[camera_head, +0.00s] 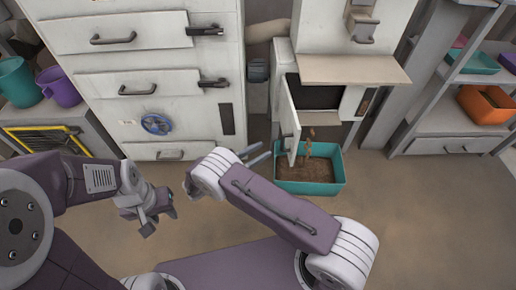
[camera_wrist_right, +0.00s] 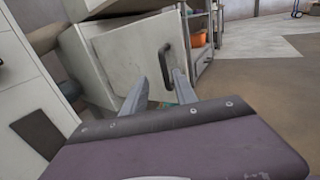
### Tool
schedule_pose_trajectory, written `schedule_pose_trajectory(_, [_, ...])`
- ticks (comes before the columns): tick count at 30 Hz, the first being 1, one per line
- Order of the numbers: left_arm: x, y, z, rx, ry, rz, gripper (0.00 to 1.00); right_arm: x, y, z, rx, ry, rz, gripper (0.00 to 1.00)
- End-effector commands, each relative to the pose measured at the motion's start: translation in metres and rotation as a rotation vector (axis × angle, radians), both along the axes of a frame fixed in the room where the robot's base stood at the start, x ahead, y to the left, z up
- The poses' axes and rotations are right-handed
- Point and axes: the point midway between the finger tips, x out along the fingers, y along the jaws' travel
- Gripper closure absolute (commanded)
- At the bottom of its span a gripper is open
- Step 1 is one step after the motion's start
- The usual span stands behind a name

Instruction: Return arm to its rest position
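My right gripper (camera_head: 266,150) is at the left of the bagger's open white door (camera_head: 291,122). In the right wrist view, its two pale fingers (camera_wrist_right: 160,88) stand apart with nothing seen held between them. The door (camera_wrist_right: 120,60) and its dark handle (camera_wrist_right: 166,60) are just beyond the fingers; I cannot tell whether the right finger touches the handle. My left gripper (camera_head: 157,208) hangs empty over the floor at the left; its finger opening is unclear from this angle.
A teal bin (camera_head: 325,186) of brown pellets stands below the door, with pellets in the air above it. A white drawer cabinet (camera_head: 150,60) stands at the left, shelves (camera_head: 440,125) at the right. Floor (camera_head: 420,220) at the right front is clear.

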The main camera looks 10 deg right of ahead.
Motion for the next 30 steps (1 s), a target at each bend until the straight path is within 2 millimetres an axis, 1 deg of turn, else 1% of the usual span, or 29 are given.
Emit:
schedule_pose_trajectory(13, [0.0, 0.0, 0.0, 0.0, 0.0, 0.0, 0.64, 0.0, -0.001, 0.0, 0.001, 0.001, -0.001, 0.66])
schedule_pose_trajectory(15, [0.0, 0.0, 0.0, 0.0, 0.0, 0.0, 0.64, -0.002, -0.006, 0.001, 0.026, 0.004, -0.023, 0.66])
schedule_pose_trajectory(17, [0.0, 0.0, 0.001, 0.0, 0.0, 0.0, 0.64, -0.007, -0.019, 0.003, 0.099, 0.008, -0.082, 0.66])
schedule_pose_trajectory(20, [0.0, 0.0, 0.002, 0.0, 0.0, 0.0, 0.64, -0.035, -0.054, 0.008, 0.333, -0.006, -0.276, 0.66])
schedule_pose_trajectory(21, [0.0, 0.0, 0.002, 0.0, 0.0, 0.0, 0.64, -0.053, -0.066, 0.008, 0.455, -0.03, -0.379, 0.66])
schedule_pose_trajectory(23, [0.0, 0.0, 0.002, 0.0, 0.0, 0.0, 0.64, -0.082, -0.076, 0.01, 0.639, -0.092, -0.537, 0.66])
schedule_pose_trajectory(24, [0.0, 0.0, 0.002, 0.0, 0.0, 0.0, 0.64, -0.101, -0.077, 0.011, 0.758, -0.147, -0.642, 0.66])
schedule_pose_trajectory(27, [0.0, 0.0, 0.003, 0.0, 0.0, 0.0, 0.64, -0.138, -0.07, 0.017, 1.016, -0.319, -0.874, 0.66])
schedule_pose_trajectory(30, [0.0, 0.0, 0.003, 0.0, 0.0, 0.0, 0.64, -0.159, -0.058, 0.025, 1.212, -0.508, -1.061, 0.66])
